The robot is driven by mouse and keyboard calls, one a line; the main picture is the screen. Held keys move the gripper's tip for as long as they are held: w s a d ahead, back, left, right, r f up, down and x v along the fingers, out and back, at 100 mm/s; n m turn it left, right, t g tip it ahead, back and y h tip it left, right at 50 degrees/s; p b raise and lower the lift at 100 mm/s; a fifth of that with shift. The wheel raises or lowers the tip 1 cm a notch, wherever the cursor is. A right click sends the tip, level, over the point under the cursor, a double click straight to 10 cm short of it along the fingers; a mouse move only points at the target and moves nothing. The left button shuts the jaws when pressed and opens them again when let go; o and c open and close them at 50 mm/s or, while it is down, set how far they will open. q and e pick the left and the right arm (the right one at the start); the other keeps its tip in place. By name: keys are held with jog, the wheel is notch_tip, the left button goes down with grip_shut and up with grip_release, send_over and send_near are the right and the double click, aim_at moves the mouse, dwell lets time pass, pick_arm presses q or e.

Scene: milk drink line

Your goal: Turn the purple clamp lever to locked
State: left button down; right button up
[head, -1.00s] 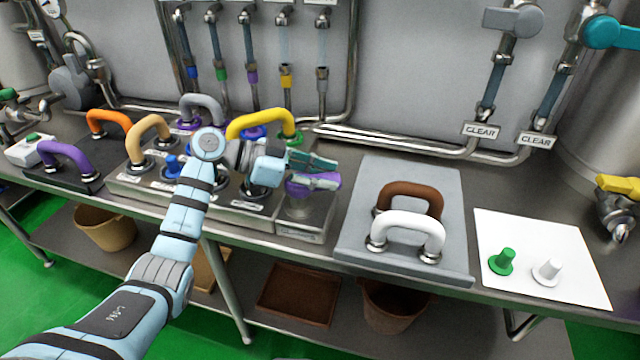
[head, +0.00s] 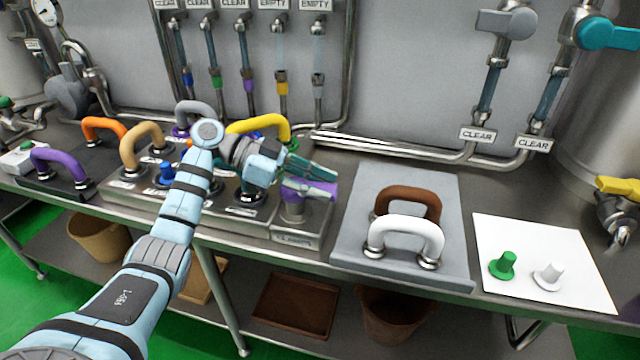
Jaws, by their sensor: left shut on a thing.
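The purple clamp lever (head: 322,188) sits on top of a small metal clamp block (head: 300,222) at the right end of the metal manifold box. My left gripper (head: 312,177) is at the lever, its teal fingers shut around it. The fingers hide part of the lever, and the writing on the block's front is too small to read. My right gripper is not in view.
Left of the block, the manifold (head: 160,205) carries tan, grey and yellow hose handles and a blue knob. A purple handle (head: 62,160) stands further left. To the right are a grey mat (head: 350,240) with brown and white handles, and a white sheet (head: 520,285) with two plugs.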

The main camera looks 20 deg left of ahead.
pick_arm(q)
jog(key=c, duration=1.3)
grip_release()
jog(key=shift+f, duration=0.2)
jog(key=shift+c, duration=0.2)
jog(key=shift+o, duration=0.9)
jog(key=v, duration=1.2)
jog(key=shift+r, duration=0.1)
